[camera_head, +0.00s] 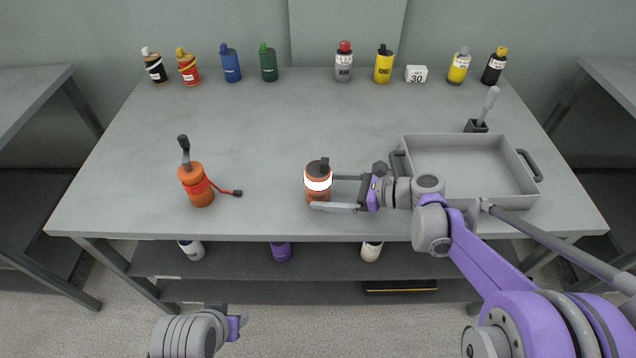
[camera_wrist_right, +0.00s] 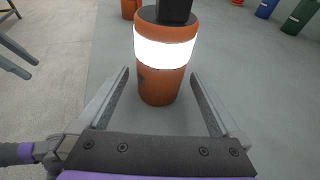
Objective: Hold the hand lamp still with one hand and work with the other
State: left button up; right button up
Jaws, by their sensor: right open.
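The hand lamp (camera_head: 317,196), an orange cylinder with a bright white band and a black top, stands upright on the grey table near its front middle. My right gripper (camera_head: 332,192) is open, its fingers reaching in from the right, one on each side of the lamp's lower body. In the right wrist view the lamp (camera_wrist_right: 160,88) stands between the fingertips (camera_wrist_right: 160,76), with a gap visible on both sides. My left gripper (camera_head: 236,326) is low in front of the table, away from the lamp; its fingers cannot be made out.
An orange bottle-like item (camera_head: 197,187) with a black spout and red cord stands at the left. A grey tray (camera_head: 470,190) lies right, partly behind my right arm; a brush in a holder (camera_head: 477,126) stands behind it. Several bottles line the back edge. The table's middle is clear.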

jog(key=shift+w+a+f, duration=0.2)
jog(key=shift+a+f, duration=0.05)
jog(key=shift+a, duration=0.4)
jog(key=c, duration=1)
jog(key=shift+o, duration=0.2)
